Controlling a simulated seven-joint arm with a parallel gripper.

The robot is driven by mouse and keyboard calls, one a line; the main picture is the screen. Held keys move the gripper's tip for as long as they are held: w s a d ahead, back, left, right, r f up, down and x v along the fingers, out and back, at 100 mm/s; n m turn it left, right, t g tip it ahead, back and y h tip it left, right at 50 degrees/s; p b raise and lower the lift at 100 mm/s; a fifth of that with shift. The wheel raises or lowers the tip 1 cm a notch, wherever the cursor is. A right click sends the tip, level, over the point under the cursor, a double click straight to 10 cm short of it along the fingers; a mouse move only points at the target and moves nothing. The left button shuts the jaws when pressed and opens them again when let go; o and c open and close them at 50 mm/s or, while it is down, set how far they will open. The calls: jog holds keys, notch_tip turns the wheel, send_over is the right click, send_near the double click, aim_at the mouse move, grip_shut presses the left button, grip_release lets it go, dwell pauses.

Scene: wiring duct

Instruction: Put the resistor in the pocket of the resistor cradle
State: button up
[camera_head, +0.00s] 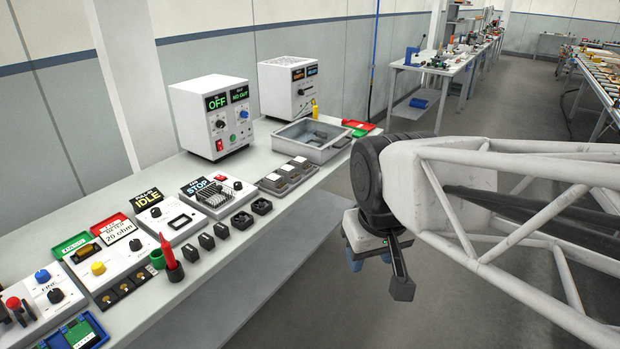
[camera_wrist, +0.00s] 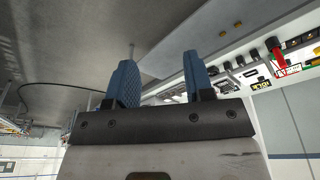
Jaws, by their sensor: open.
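My gripper (camera_head: 370,262) hangs in the air over the floor, right of the bench and apart from it. Its two blue fingers stand apart with nothing between them in the wrist view (camera_wrist: 162,78). A dark cylinder with a brownish end (camera_head: 88,251), possibly the resistor, lies at the back of a white station (camera_head: 112,268) at the bench's left, beside a sign reading 20 ohm (camera_head: 117,233). I cannot tell whether it sits in a cradle pocket. No cradle can be told for certain; the wrist view shows the bench too small and tilted.
The bench (camera_head: 300,205) carries a red probe-like tool (camera_head: 168,252), small black blocks (camera_head: 222,230), a STOP unit (camera_head: 215,193), a metal tray (camera_head: 312,140) and two white instruments (camera_head: 213,115). Open floor lies between bench and gripper.

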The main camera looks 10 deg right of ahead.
jog(key=shift+m, duration=0.7)
jog(key=s, duration=0.1)
jog(key=s+d+f, duration=0.1)
jog(key=s, duration=0.1)
jog(key=shift+s+d+f, duration=0.2)
jog(key=shift+s+f, duration=0.05)
jog(key=shift+f, duration=0.15)
